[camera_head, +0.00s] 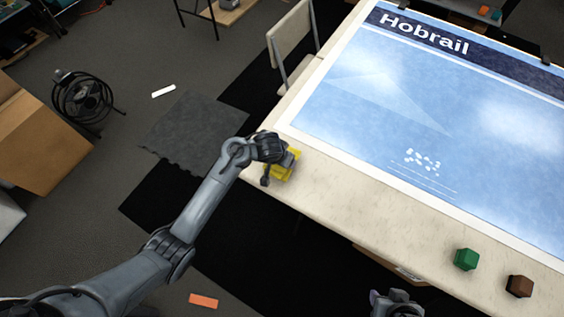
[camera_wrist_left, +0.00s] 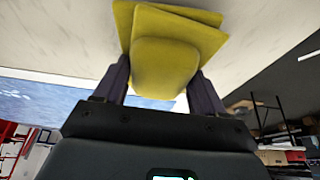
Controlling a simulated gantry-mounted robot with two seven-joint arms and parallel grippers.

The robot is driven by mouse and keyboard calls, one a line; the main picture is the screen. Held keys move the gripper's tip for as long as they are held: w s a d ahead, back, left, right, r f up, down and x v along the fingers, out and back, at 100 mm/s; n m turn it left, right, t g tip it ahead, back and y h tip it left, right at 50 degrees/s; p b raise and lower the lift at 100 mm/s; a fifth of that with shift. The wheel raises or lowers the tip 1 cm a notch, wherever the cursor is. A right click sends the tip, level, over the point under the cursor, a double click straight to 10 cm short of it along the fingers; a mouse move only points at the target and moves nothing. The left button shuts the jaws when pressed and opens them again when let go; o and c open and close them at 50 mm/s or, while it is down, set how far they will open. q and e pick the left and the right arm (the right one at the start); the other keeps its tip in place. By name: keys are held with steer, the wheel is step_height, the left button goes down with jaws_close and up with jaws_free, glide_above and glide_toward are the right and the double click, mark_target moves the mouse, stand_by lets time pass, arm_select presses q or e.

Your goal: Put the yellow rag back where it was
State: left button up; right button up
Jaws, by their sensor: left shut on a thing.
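The yellow rag (camera_head: 284,167) is at the near left corner of the table, in the head view. My left gripper (camera_head: 280,172) is shut on it. In the left wrist view the rag (camera_wrist_left: 168,50) looks folded in layers, with a bulging part between the two dark fingers (camera_wrist_left: 160,85). The rag is at or just over the pale tabletop (camera_head: 335,197); I cannot tell whether it touches. Part of my right arm shows at the bottom edge of the head view; its fingertips cannot be made out.
A large blue "Hobrail" poster (camera_head: 400,100) covers much of the table. A green block (camera_head: 466,259) and a brown block (camera_head: 519,286) stand on the near right edge. A chair (camera_head: 291,40) stands behind the table's left side. The near table strip between rag and blocks is clear.

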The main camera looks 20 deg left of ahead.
arm_select(q)
step_height(320, 180, down, 2)
steer(key=shift+a+f+b, duration=0.1)
steer(key=shift+f+b, duration=0.1)
steer(key=shift+b, duration=0.2)
steer(key=shift+f, duration=0.15)
steer(key=o, duration=0.9)
